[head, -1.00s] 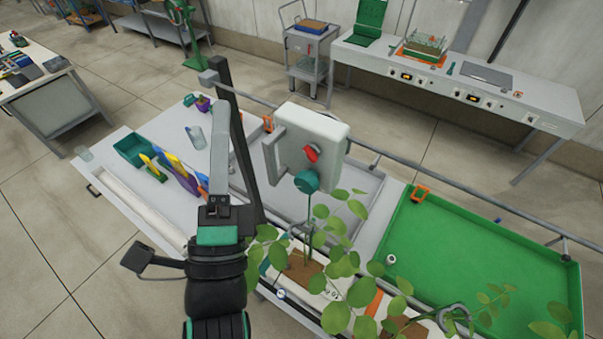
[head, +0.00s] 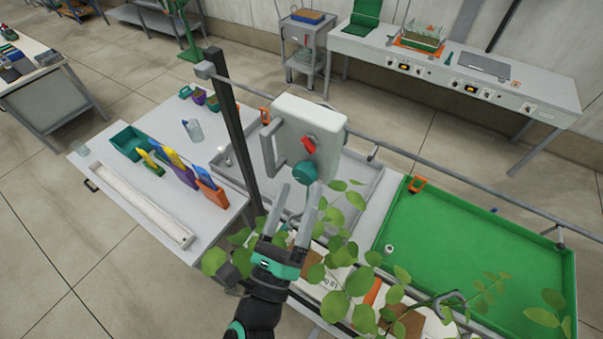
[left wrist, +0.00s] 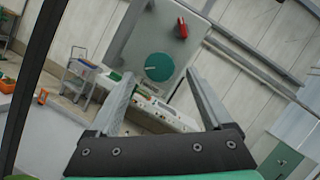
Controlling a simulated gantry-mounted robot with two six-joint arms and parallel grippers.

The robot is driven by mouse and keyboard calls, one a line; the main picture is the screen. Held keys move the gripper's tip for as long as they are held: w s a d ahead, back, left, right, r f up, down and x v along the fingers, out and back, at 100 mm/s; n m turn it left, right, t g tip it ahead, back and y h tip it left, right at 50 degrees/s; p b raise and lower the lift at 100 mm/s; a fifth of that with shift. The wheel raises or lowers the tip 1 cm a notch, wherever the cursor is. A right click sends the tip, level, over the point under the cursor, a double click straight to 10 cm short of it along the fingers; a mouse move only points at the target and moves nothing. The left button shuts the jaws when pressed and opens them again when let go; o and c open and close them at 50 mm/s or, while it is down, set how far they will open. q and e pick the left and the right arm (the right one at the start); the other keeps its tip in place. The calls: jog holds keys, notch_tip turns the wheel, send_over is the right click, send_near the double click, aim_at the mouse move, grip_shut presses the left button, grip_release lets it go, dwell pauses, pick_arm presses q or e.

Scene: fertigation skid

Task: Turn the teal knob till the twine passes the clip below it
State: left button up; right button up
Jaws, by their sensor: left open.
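The teal knob (head: 304,172) sits on the lower front of a white box (head: 318,118), below a red lever (head: 309,145). It also shows in the left wrist view (left wrist: 158,67), face on with a thin mark across it. My left gripper (head: 298,190) is open and empty, just below and in front of the knob in the head view. In the left wrist view its two fingers (left wrist: 161,75) stand on either side of the knob, apart from it. The twine under the knob is hidden behind my gripper and leaves. I cannot make out the clip. My right gripper is out of view.
A dark upright post (head: 235,130) stands left of the box. Leafy plants (head: 345,275) crowd the space below and right of my gripper. A green tray (head: 480,255) lies at right. Coloured holders (head: 180,170) and a teal bin (head: 130,141) are at left.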

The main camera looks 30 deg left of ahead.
aim_at(303, 180)
pick_arm(q)
jog(key=shift+x, duration=1.6)
grip_shut()
